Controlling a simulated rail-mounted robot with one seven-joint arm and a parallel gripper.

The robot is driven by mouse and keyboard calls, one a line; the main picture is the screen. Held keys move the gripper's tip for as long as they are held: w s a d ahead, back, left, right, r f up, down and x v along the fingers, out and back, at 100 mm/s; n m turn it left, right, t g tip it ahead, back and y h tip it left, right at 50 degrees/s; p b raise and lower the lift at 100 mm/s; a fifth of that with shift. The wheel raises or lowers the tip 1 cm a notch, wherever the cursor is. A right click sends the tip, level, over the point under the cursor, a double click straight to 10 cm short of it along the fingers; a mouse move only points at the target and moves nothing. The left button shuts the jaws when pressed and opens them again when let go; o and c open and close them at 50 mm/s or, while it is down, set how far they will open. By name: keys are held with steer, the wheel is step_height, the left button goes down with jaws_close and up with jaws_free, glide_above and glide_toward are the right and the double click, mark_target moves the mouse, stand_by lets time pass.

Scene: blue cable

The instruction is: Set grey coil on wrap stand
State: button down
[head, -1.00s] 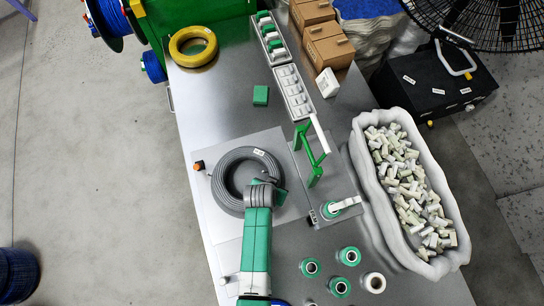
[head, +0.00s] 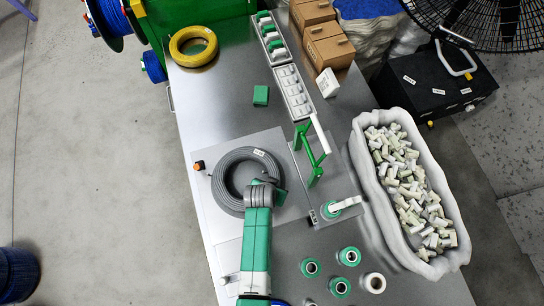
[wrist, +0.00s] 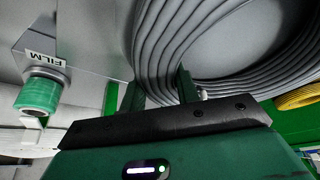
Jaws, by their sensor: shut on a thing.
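The grey coil (head: 226,170) lies flat in the head view on a pale square plate at the middle left of the table, a small white label on its far side. My gripper (head: 263,187) is over the coil's right side, its fingers hidden there by my arm. In the wrist view my gripper (wrist: 161,90) is shut on the coil's strands (wrist: 155,50), one dark finger on each side. The green wrap stand (head: 313,155) rises just right of the coil on a grey plate. A green film roll (wrist: 42,93) on a holder marked FILM shows in the wrist view.
A white bin (head: 359,150) of pale pieces stands at the right. Several green and white rolls (head: 349,256) stand near the front. A yellow coil (head: 181,55), a green block (head: 261,95) and part trays (head: 292,93) are farther back. An orange-topped button (head: 199,165) is left of the coil.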

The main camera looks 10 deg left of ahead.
steer(key=shift+w+r, duration=0.1)
steer(key=c, duration=1.4)
jaws_free()
steer(key=o, duration=0.6)
step_height(320, 180, up, 7)
steer(key=p, duration=0.6)
steer(key=shift+p, duration=0.4)
